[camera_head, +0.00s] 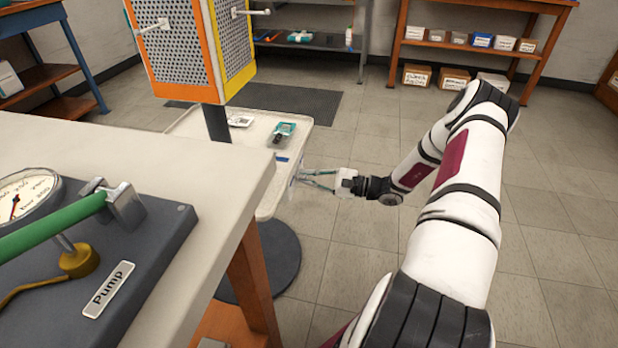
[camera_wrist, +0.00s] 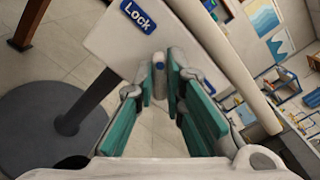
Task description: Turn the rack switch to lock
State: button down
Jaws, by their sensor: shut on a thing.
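The rack (camera_head: 182,120) stands beside the bench, with an orange and yellow pegboard tower above a cream tray. A pale panel (camera_wrist: 112,42) on its side fills the upper middle of the wrist view and bears a blue "Lock" label (camera_wrist: 138,16). The switch (camera_wrist: 159,62), a small grey piece with a blue mark, shows just right of and below this label. My gripper (camera_head: 308,178) is at the tray's right side.
A workbench (camera_head: 215,165) with a gauge (camera_head: 22,200) and green-handled pump fixture stands at the left. A round dark base (camera_head: 270,275) sits on the floor below the tray. Shelves with boxes (camera_head: 452,80) line the back wall. Floor around my arm is clear.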

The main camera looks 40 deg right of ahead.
jog(key=c, duration=1.7)
grip_release()
jog(key=shift+o, duration=0.2)
jog(key=v, duration=1.2)
jog(key=shift+s+d, duration=0.1)
